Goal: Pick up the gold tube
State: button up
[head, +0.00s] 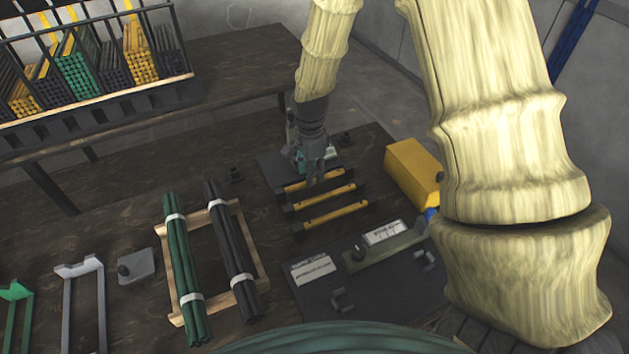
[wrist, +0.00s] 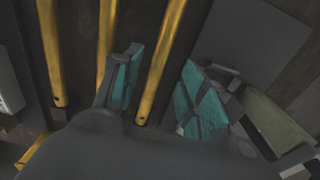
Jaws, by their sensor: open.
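Three gold tubes lie parallel across dark holders on the bench: a far one (head: 300,184), a middle one (head: 325,197) and a near one (head: 336,213). My gripper (head: 316,174) points down over the far tube, and its fingers hide part of that area. In the wrist view, my gripper (wrist: 160,82) is open, with teal pads on both fingers. One gold tube (wrist: 164,62) runs between the spread fingers. Two more gold tubes show left of the left finger, a closer one (wrist: 105,42) and a farther one (wrist: 53,50). Contact with the tube cannot be told.
A yellow block (head: 412,172) stands right of the tubes. A dark panel with labels (head: 345,270) lies in front. Left are green rods (head: 183,265) and black rods (head: 229,250) on a wooden frame (head: 262,270). A rack of rods (head: 95,108) stands at the back left.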

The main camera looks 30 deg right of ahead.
jog(key=shift+s+f+p, duration=0.15)
jog(key=shift+f+p, duration=0.25)
jog(key=shift+f, duration=1.75)
grip_shut()
